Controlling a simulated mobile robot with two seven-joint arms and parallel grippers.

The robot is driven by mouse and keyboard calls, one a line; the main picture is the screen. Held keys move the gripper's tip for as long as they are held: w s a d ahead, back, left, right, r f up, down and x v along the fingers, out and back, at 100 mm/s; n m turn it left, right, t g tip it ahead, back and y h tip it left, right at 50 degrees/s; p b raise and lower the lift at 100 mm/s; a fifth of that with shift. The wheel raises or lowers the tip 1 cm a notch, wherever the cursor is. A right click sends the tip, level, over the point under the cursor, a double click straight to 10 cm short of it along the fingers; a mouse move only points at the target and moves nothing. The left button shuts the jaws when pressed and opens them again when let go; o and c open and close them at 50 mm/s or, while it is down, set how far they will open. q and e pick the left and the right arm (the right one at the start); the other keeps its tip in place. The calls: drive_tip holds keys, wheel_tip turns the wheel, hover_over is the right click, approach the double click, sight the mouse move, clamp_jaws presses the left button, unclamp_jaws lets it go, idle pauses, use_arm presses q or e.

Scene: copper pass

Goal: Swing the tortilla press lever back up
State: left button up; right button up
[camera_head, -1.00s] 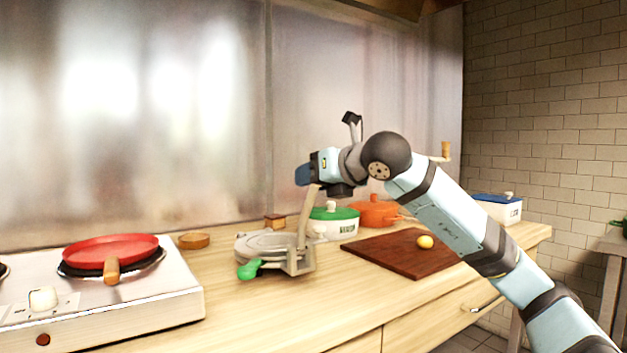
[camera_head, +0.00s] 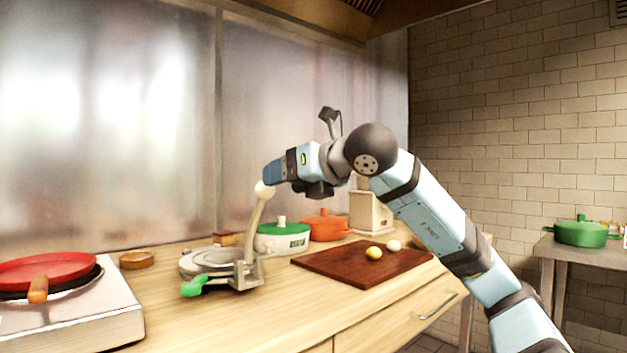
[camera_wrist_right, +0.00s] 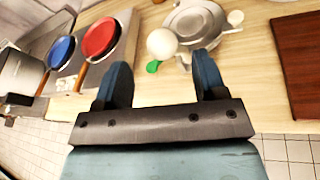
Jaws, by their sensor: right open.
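The tortilla press (camera_head: 212,262) stands on the wooden counter, with a green handle (camera_head: 193,286) at its front left. Its pale lever (camera_head: 256,222) stands up from the press's right side, tilted slightly right, and ends in a round white knob (camera_head: 264,190). My right gripper (camera_head: 272,172) is at the knob's height, just above and right of it. In the right wrist view, the open fingers (camera_wrist_right: 162,72) point toward the knob (camera_wrist_right: 162,43), which appears just beyond the fingertips; no grip on it shows. My left gripper is in neither view.
A stove with a red pan (camera_head: 48,270) is on the left. A green-lidded pot (camera_head: 282,238), an orange pot (camera_head: 325,226) and a wooden box (camera_head: 371,210) stand behind and right of the press. A dark board (camera_head: 345,268) lies right; the counter front is clear.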

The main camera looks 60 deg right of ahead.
drive_tip(key=v, duration=0.6)
drive_tip(key=shift+s, duration=0.25)
drive_tip(key=shift+r, duration=0.1)
